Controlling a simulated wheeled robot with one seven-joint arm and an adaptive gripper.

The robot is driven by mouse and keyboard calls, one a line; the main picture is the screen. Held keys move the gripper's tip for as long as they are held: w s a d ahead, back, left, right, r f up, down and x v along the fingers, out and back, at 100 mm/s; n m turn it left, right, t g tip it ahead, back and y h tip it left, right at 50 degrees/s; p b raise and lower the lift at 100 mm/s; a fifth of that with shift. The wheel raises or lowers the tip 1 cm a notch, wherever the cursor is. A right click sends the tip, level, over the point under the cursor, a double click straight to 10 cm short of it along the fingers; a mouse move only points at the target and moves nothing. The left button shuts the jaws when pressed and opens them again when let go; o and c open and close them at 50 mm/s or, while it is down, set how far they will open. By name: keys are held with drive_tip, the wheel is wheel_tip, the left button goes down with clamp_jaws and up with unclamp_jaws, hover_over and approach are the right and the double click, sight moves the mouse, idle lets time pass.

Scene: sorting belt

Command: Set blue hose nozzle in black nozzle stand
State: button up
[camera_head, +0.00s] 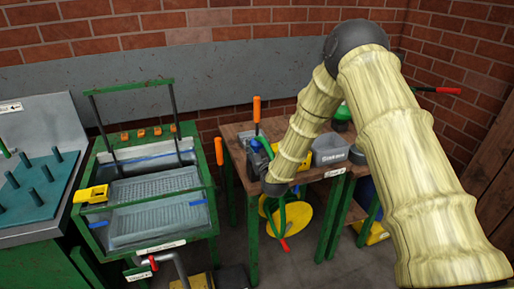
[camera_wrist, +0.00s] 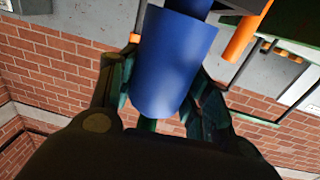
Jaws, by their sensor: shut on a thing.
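The blue hose nozzle (camera_wrist: 172,62) fills the upper middle of the wrist view as a smooth blue cylinder with a darker, narrower part at its top edge. My gripper (camera_wrist: 163,88) is shut on it, with one dark green finger on each side. In the head view my arm reaches down to the left part of the wooden table, and its wrist covers much of what is there. A small dark blue shape shows beside the wrist, but I cannot tell which thing it is. I cannot make out the black nozzle stand for certain in either view.
The wooden table (camera_head: 240,129) holds a grey labelled bin (camera_head: 328,150) right of my forearm. An orange handle (camera_head: 257,108) stands up near the wrist. A green-framed wash basin (camera_head: 160,222) stands left of the table. A yellow round seat (camera_head: 303,222) is below the table's front.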

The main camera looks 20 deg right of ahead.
drive_tip(key=shift+f+b, duration=0.45)
drive_tip(key=shift+f, duration=0.1)
idle(0.9)
drive_tip(key=o, duration=0.9)
drive_tip(key=shift+o, duration=0.2)
drive_tip(key=s, duration=1.2)
